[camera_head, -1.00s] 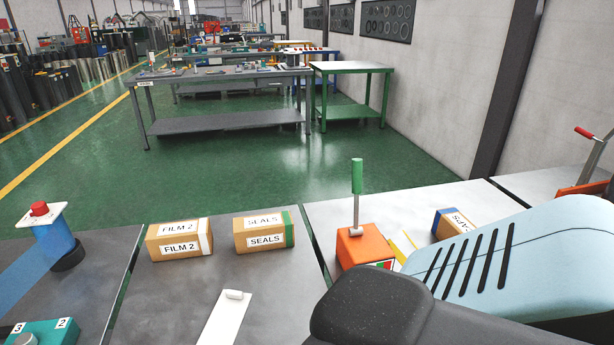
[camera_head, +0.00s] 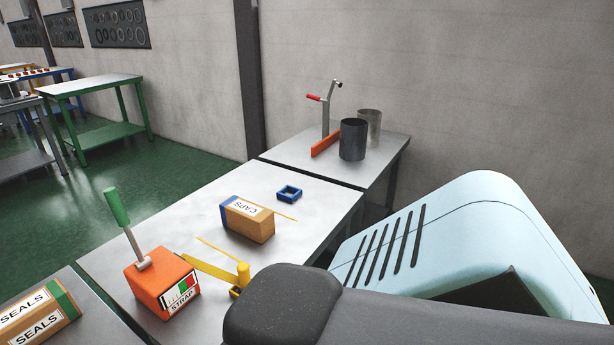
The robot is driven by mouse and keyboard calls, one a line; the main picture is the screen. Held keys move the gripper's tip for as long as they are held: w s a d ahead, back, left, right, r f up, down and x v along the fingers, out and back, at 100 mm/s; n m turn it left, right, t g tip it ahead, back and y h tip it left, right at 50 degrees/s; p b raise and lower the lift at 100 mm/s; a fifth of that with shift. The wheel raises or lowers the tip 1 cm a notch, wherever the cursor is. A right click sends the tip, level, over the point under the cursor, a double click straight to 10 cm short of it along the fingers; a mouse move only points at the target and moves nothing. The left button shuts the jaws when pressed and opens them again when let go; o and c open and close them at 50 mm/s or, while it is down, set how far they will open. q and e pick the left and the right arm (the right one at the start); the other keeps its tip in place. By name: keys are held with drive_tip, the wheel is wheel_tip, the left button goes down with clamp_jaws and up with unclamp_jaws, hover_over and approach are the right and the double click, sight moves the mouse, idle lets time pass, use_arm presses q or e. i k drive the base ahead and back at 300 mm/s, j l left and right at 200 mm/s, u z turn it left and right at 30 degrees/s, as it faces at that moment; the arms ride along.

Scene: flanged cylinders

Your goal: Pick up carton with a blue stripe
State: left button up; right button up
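The carton with a blue stripe (camera_head: 252,223) is a brown box with a white label reading CAPS. It lies on the grey table (camera_head: 205,222), with its blue stripe at the left end. All of it shows, apart from the sides facing away. My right arm (camera_head: 430,290), pale blue and black, fills the lower right of the picture, nearer than the carton. Neither of my grippers shows, so I cannot see what they hold.
An orange STRAP tool (camera_head: 163,285) with a green handle stands left of the carton, beside a yellow arm and post (camera_head: 243,274). A small blue square frame (camera_head: 289,193) lies behind the carton. A SEALS carton (camera_head: 40,314) is at lower left. Dark and grey cylinders (camera_head: 353,140) stand farther back.

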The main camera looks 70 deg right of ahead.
sight(256, 223)
drive_tip(key=z, duration=1.7)
drive_tip(key=i+l+u, duration=0.1)
drive_tip(key=u, duration=0.45)
drive_tip(key=i+l+u, duration=0.2)
drive_tip(key=l, duration=0.3)
drive_tip(key=l+u, duration=0.2)
drive_tip(key=l, duration=0.3)
drive_tip(key=i+l+u, duration=0.1)
drive_tip(key=l, duration=0.5)
drive_tip(key=i+l+u, duration=0.1)
drive_tip(key=l, duration=0.55)
drive_tip(key=i+l, duration=0.1)
drive_tip(key=l, duration=0.5)
drive_tip(key=i+l, duration=0.1)
drive_tip(key=l, duration=1.15)
drive_tip(key=i+l+u, duration=0.1)
drive_tip(key=l, duration=0.55)
drive_tip(key=i, duration=0.05)
